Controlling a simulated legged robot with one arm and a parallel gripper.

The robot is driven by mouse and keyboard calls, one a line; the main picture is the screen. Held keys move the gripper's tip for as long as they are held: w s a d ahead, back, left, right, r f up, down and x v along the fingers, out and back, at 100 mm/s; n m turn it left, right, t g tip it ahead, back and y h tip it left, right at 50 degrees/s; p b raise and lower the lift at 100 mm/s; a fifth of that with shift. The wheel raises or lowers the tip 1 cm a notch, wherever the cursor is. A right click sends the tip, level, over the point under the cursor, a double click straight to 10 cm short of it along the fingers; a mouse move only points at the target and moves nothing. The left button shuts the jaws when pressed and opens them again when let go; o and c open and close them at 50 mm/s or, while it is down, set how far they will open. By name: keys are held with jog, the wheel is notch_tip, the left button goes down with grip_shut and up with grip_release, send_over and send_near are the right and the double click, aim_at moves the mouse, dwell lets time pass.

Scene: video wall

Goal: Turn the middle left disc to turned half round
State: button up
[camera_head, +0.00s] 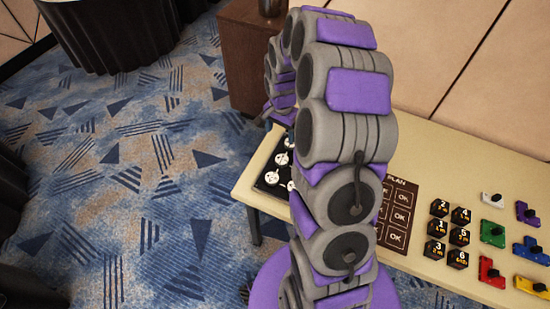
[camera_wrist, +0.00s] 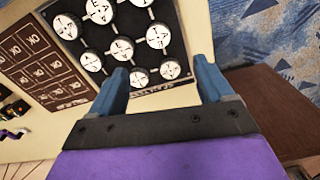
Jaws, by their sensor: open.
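The dark disc board (camera_wrist: 75,50) carries a grid of white discs with black markings. By the layout seen from my body, the middle left disc (camera_wrist: 158,35) is the one in the middle of the right-hand column in the wrist view. In the head view the middle left disc (camera_head: 282,158) shows beside my arm, which hides much of the board. My gripper (camera_wrist: 160,80) is open and empty, its two blue fingers apart. In the wrist view the fingertips appear just below that disc, around the nearest disc row. I see no contact. In the head view my gripper is hard to make out.
The pale table (camera_head: 255,190) also bears a brown plan sheet (camera_head: 398,212) with OK cells, several black numbered blocks (camera_head: 437,228) and coloured pieces (camera_head: 492,233). A brown cabinet (camera_head: 245,65) stands behind the table's left end. Patterned carpet (camera_head: 130,190) lies open at left.

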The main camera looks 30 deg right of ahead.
jog(key=b, duration=0.1)
send_near(282, 159)
jog(key=f+b, duration=0.1)
jog(key=f, duration=0.2)
jog(key=a+f, duration=0.1)
jog(key=f, duration=0.2)
jog(key=shift+a+f+b, duration=0.15)
jog(key=shift+a+b, duration=0.05)
jog(key=shift+b, duration=0.2)
jog(key=shift+d+f, duration=1.1)
jog(key=shift+f, duration=0.1)
jog(key=shift+d+f, duration=0.15)
jog(key=shift+d, duration=0.1)
jog(key=shift+a, duration=1.1)
jog(key=shift+c, duration=2.2)
jog(key=shift+d, duration=0.8)
jog(key=c, duration=0.5)
jog(key=shift+c, duration=0.4)
jog(key=shift+a, duration=0.2)
